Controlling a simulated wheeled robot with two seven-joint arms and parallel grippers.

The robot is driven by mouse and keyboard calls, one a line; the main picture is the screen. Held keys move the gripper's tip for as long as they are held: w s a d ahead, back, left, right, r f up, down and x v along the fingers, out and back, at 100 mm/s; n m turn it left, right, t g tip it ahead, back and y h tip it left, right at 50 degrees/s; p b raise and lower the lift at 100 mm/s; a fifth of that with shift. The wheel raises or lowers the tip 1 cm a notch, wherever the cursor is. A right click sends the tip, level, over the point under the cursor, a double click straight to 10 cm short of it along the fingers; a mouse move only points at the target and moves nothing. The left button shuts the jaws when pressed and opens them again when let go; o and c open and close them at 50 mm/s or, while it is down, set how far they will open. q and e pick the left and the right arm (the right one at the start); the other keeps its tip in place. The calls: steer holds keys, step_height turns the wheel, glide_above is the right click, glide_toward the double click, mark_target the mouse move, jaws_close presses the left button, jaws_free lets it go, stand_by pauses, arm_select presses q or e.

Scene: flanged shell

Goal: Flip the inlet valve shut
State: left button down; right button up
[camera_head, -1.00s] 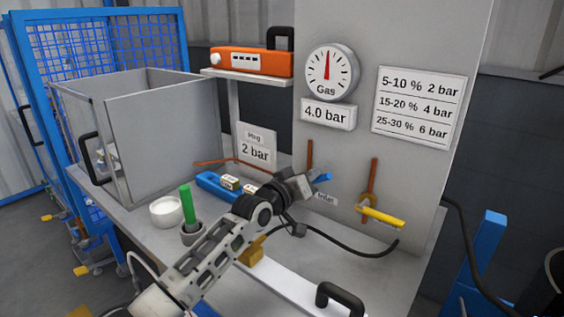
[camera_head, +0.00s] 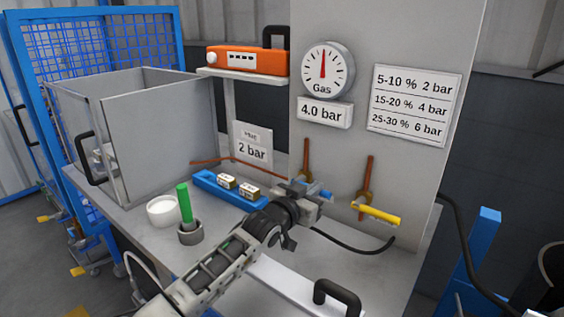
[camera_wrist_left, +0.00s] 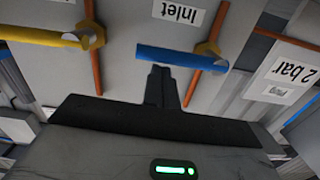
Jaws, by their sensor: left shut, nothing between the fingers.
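The inlet valve has a blue lever (camera_head: 325,194), partly hidden by my gripper in the head view. In the left wrist view the blue lever (camera_wrist_left: 182,58) lies across its copper pipe (camera_wrist_left: 196,76), beside an upside-down "Inlet" label (camera_wrist_left: 178,14). My left gripper (camera_head: 314,196) is in front of the lever. Its fingers are shut and empty. In the left wrist view the fingertips (camera_wrist_left: 160,73) are right at the lever's edge; whether they touch it I cannot tell. My right gripper is out of view.
A second valve with a yellow lever (camera_head: 378,214) sits to the right on the same panel. A gauge (camera_head: 326,69) and a "4.0 bar" sign (camera_head: 324,113) are above. A blue block (camera_head: 224,190), a cup with a green rod (camera_head: 190,233) and a white bowl (camera_head: 163,210) stand left.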

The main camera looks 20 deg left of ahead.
arm_select(q)
steer(key=shift+r, duration=0.1)
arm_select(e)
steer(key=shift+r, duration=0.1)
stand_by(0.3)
arm_select(q)
step_height(320, 180, up, 5)
steer(key=p, duration=0.5)
steer(key=b+v, duration=0.1)
steer(key=v, duration=0.9)
steer(key=shift+s+a+f+b, duration=0.15)
steer(key=shift+s+f+b, duration=0.2)
steer(key=shift+f, duration=0.3)
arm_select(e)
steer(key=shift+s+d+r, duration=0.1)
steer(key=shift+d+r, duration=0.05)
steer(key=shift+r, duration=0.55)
